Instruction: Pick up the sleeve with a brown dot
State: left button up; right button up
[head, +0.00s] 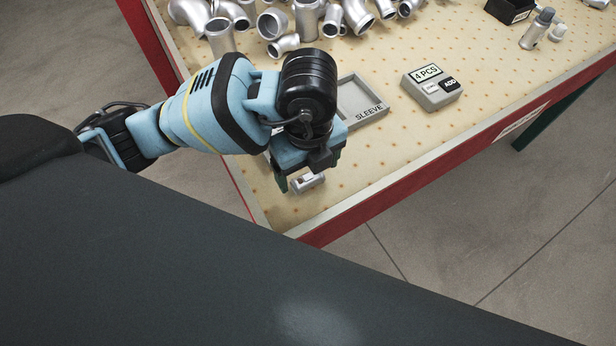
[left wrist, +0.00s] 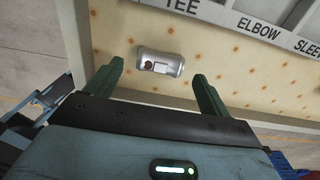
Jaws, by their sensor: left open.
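A small silver sleeve (left wrist: 161,62) with a brown dot and a pale label lies on its side on the spotted table top. In the left wrist view it is ahead of my left gripper (left wrist: 158,82), between the lines of the two green fingers and apart from them. In the head view the sleeve (head: 308,182) shows partly beneath my left gripper (head: 304,184), near the table's front left corner. My left gripper is open and empty, pointing down. My right gripper is not in view.
A grey tray marked SLEEVE (head: 374,121) lies behind the gripper. A box reading 4 PCS (head: 432,88) stands right of it. Several silver pipe fittings (head: 305,20) crowd the back. The table's red front edge (head: 400,188) is close; its right front surface is clear.

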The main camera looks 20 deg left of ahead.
aim_at(307, 177)
pick_arm(q)
notch_tip(307, 177, down, 3)
jog(key=shift+a+f, duration=0.1)
jog(key=shift+f, duration=0.05)
jog(key=c, duration=1.2)
